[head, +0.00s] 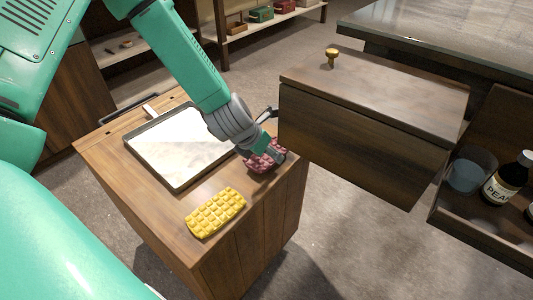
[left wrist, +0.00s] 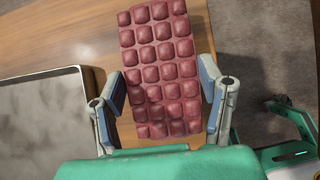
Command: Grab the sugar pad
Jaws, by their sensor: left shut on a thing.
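A dark red pad of raised square cushions (head: 262,160) lies at the right edge of the wooden cabinet top, partly hidden by my left gripper (head: 270,151). A yellow pad of similar squares (head: 215,212) lies on the cabinet top nearer the front, apart from the gripper. I cannot tell from a label which pad is the sugar pad.
A metal tray with a pale surface (head: 182,146) lies on the cabinet top (head: 160,205), left of the red pad. A wooden box with a brass knob (head: 375,100) stands close to the right of my gripper. An open drawer at far right holds a dark bottle (head: 505,182) and a glass (head: 467,172).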

